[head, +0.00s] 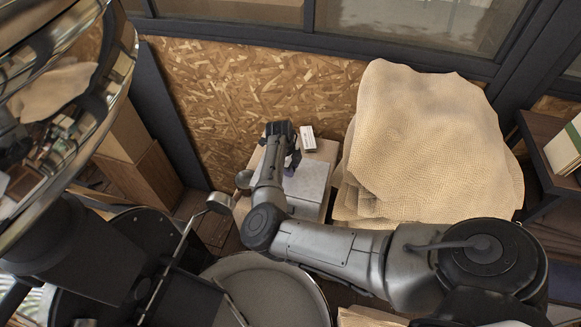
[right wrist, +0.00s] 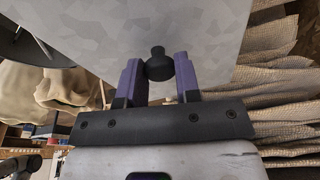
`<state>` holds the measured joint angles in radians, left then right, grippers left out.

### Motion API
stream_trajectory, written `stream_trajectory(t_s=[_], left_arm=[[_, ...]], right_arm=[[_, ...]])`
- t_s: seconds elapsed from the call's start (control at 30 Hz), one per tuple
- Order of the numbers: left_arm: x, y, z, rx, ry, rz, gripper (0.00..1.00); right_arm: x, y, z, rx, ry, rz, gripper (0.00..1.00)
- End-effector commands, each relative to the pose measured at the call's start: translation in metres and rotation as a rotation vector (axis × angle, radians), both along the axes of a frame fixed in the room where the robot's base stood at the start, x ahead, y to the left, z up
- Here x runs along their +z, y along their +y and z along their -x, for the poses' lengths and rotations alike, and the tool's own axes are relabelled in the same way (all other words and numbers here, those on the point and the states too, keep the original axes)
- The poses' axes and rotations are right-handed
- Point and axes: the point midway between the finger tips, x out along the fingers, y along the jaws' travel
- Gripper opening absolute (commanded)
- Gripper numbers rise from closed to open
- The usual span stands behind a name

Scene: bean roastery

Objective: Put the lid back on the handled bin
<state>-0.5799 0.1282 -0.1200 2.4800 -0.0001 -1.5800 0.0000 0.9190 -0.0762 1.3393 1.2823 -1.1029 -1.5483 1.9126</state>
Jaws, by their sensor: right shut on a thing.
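A grey, mottled flat panel, which looks like the lid (head: 308,185), shows beside my right gripper (head: 290,150) in the head view. In the right wrist view the same kind of grey surface (right wrist: 200,30) fills the upper middle. A black knob (right wrist: 158,64) stands out from it between the two purple fingers of my right gripper (right wrist: 160,72). The fingers are closed on the knob. In the head view my arm and hand hide the knob. I cannot make out the handled bin for certain. My left gripper is in neither view.
Burlap sacks (head: 425,150) are piled right of the lid. A small white block (head: 308,138) lies behind it, near the chipboard wall (head: 240,90). A round roaster tray (head: 265,295) is in front, and shiny roaster metal (head: 60,110) fills the left. A shelf (head: 545,165) stands far right.

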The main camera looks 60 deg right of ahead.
Motion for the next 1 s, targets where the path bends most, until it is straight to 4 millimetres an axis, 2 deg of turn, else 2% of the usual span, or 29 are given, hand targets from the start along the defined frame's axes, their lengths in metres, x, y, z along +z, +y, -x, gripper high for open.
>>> stream_trajectory(t_s=[0.2, 0.23, 0.53, 0.7, 0.93, 1.0], left_arm=[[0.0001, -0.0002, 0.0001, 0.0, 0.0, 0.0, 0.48], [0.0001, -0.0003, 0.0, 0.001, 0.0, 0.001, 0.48], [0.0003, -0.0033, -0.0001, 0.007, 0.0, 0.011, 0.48], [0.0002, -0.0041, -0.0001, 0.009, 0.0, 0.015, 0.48], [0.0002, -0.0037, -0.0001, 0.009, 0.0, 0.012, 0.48], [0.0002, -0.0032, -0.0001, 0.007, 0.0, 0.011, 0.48]], right_arm=[[0.0004, -0.0003, -0.0001, 0.0, 0.0, 0.001, 0.01], [0.0004, -0.0003, -0.0001, 0.0, 0.0, 0.001, 0.32], [0.0002, -0.0001, 0.0, 0.0, 0.0, 0.0, 0.6], [-0.0004, 0.0002, 0.0001, 0.0, 0.0, -0.001, 0.61], [-0.0003, 0.0002, 0.0001, 0.0, 0.0, -0.001, 0.83], [-0.0003, 0.0002, 0.0001, 0.001, 0.0, -0.001, 0.86]])
